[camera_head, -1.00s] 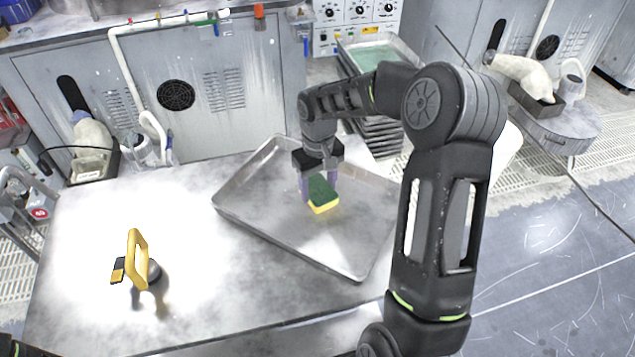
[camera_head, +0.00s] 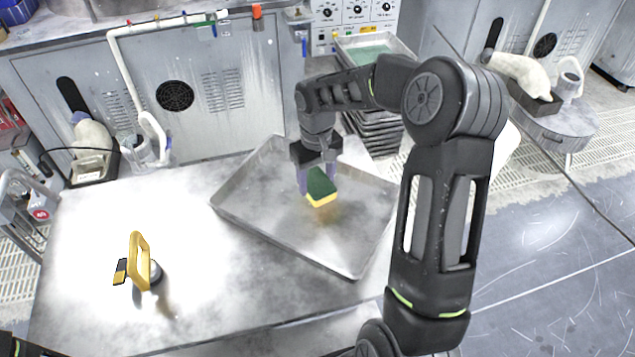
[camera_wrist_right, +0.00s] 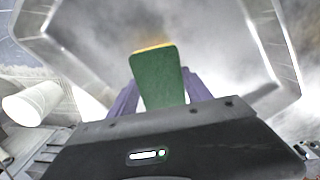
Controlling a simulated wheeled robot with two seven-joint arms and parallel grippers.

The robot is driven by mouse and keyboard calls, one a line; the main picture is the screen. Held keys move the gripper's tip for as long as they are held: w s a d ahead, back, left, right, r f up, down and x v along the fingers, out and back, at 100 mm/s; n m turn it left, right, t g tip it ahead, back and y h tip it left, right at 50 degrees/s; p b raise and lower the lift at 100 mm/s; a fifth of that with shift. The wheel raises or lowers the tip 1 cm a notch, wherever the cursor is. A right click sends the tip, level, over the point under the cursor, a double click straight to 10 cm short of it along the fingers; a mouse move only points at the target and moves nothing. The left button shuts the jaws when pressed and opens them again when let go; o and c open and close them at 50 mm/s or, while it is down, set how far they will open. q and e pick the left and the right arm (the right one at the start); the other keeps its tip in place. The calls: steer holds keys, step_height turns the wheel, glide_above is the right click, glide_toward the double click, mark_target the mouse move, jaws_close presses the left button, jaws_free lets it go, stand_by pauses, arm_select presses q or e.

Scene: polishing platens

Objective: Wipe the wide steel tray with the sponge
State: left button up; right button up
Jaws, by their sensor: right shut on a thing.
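The wide steel tray (camera_head: 270,222) lies on the table, turned at an angle, with its raised rim all around. My right gripper (camera_head: 318,186) is over the tray and shut on the green and yellow sponge (camera_head: 321,188), yellow side down. A brownish patch shows on the tray floor just below the sponge. The sponge seems to be a little above the floor. In the right wrist view the sponge (camera_wrist_right: 158,80) stands between the purple fingers, with the tray rim (camera_wrist_right: 262,40) around it. My left gripper is not in view; only a dark bit of the arm shows at the lower left corner.
A yellow-handled tool (camera_head: 139,262) stands on the left part of the table (camera_head: 90,225). A stack of trays (camera_head: 375,125) stands behind the table, below a control panel (camera_head: 355,18).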

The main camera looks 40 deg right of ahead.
steer(key=shift+r+p, duration=1.55)
steer(key=shift+r, duration=1.15)
steer(key=shift+f, duration=0.1)
